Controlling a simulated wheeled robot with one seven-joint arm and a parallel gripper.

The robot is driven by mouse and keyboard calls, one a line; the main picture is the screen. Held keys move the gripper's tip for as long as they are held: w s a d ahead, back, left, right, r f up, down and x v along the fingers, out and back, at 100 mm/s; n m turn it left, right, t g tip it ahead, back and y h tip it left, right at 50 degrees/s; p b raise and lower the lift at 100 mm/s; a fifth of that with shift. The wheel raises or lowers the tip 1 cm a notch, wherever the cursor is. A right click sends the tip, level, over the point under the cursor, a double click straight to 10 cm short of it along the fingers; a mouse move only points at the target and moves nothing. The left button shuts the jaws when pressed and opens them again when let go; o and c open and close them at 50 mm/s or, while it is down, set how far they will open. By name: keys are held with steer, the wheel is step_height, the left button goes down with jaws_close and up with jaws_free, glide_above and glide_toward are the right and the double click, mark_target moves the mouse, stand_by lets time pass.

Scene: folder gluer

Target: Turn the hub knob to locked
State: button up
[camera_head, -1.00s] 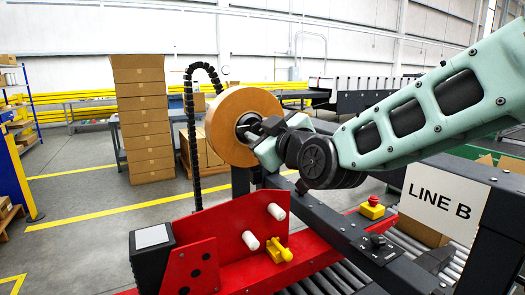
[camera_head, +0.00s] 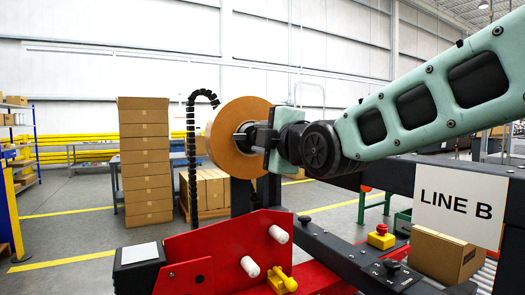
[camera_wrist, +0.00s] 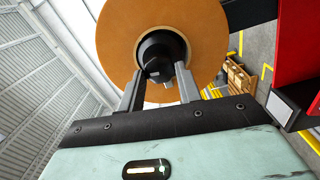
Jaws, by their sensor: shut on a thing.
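The hub knob (camera_wrist: 158,68) is a dark piece at the centre of a large tan tape roll (camera_wrist: 112,30). The roll also shows in the head view (camera_head: 226,157), mounted upright above the red machine. My gripper (camera_wrist: 160,88) is at the hub, its two grey fingers on either side of the knob and shut on it. In the head view my gripper (camera_head: 250,138) reaches the hub from the right and covers part of it. I cannot read any locked mark on the knob.
Below the roll stands a red machine plate (camera_head: 225,250) with white rollers (camera_head: 279,233) and a yellow handle (camera_head: 280,281). A red and yellow stop button (camera_head: 381,236) and a LINE B sign (camera_head: 460,203) are at right. A black cable chain (camera_head: 192,150) hangs left of the roll.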

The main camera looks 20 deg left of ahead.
steer(key=shift+f+n+b, duration=0.15)
steer(key=shift+n+b, duration=0.35)
steer(key=shift+n, duration=0.4)
steer(key=o, duration=0.9)
steer(key=shift+o, duration=0.2)
steer(key=b+v, duration=0.5)
steer(key=v, duration=1.2)
steer(key=shift+s, duration=0.25)
steer(key=shift+d, duration=0.1)
